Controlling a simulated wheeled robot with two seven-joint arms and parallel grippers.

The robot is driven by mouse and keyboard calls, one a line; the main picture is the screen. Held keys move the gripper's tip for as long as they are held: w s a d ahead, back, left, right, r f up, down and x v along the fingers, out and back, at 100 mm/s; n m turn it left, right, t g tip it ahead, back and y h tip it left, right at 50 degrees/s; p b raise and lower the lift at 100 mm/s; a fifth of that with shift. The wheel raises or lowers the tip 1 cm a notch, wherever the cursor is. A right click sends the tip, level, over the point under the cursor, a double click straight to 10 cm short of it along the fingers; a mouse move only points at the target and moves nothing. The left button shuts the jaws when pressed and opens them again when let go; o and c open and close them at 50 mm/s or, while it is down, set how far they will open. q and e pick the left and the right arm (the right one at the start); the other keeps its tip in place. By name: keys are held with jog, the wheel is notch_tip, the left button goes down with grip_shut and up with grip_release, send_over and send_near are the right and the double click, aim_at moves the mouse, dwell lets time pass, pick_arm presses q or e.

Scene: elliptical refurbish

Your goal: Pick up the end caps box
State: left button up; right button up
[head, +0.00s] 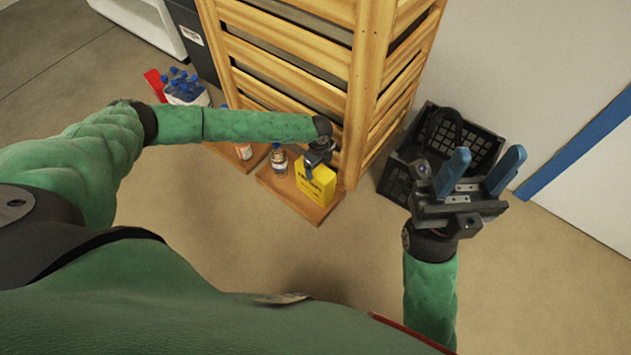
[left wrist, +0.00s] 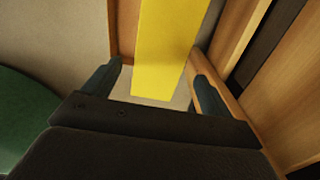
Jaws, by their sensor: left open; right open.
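The end caps box is a yellow box (head: 316,184) with dark print, standing on a low wooden shelf (head: 281,188) at the foot of a slatted wooden rack. My left gripper (head: 312,170) is at the top of the box in the head view, and its fingers are partly hidden there. In the left wrist view the box (left wrist: 165,50) shows between the two open fingers of my left gripper (left wrist: 157,88), with a gap on each side. My right gripper (head: 480,172) is open and empty, raised at the right in front of a black crate.
The wooden rack (head: 366,70) rises right behind the box. A small bottle (head: 279,159) stands left of the box on the shelf. Several blue-capped bottles (head: 184,88) are further left. A black crate (head: 465,138) stands right of the rack. The floor (head: 240,235) in front is clear.

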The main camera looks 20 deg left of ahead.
pick_arm(q)
jog(key=shift+w+a, duration=0.3)
jog(key=shift+a, duration=0.2)
jog(key=shift+w+a, duration=0.25)
jog(key=shift+a, duration=0.25)
jog(key=shift+f, duration=0.3)
jog(key=f, duration=0.2)
jog(key=f+b, duration=0.1)
jog(key=f, duration=0.1)
jog(key=f+b, duration=0.1)
jog(key=f, duration=0.2)
jog(key=shift+s+d+f, duration=0.1)
jog(key=shift+s+d, duration=0.1)
jog(key=shift+s, duration=0.05)
jog(key=c, duration=1.7)
